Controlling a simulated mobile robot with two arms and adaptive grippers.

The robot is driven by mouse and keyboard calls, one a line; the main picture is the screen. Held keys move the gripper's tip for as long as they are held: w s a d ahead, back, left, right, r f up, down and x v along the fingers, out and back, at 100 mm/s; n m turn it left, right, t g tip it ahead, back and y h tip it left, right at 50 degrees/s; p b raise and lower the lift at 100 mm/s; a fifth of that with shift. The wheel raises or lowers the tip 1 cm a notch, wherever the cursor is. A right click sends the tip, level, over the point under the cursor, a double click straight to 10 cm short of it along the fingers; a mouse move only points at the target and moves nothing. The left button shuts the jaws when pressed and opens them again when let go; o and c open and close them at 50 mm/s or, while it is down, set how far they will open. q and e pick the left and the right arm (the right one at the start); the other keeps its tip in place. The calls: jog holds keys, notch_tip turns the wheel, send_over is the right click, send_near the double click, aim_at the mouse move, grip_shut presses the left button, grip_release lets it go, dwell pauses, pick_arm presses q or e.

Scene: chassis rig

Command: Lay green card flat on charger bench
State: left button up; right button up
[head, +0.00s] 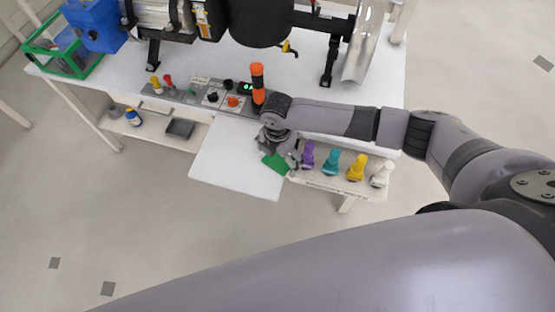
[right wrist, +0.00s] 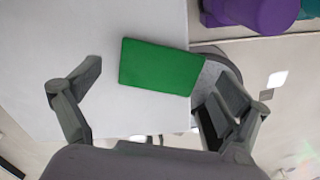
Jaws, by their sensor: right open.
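The green card (head: 275,162) is a small flat rectangle at the right edge of a white bench panel (head: 232,160). In the right wrist view the card (right wrist: 158,66) lies over the white surface (right wrist: 60,60), its right end reaching the panel's edge beside a rounded grey part. I cannot tell whether its whole underside touches the panel. My right gripper (head: 279,150) is just above and beside the card. In the right wrist view its fingers (right wrist: 155,88) are spread apart on either side of the card, not closed on it. My left gripper is out of view.
A rack with purple (head: 308,156), teal (head: 331,163), yellow (head: 356,168) and pale (head: 381,174) knobbed pieces stands right of the card. Behind are a control strip with an orange handle (head: 257,80) and machinery. The panel's left part is clear.

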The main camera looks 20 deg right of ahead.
jog(key=shift+f, duration=0.25)
dwell(0.6)
jog(key=shift+c, duration=0.4)
jog(key=c, duration=0.9)
jog(key=shift+r, duration=0.1)
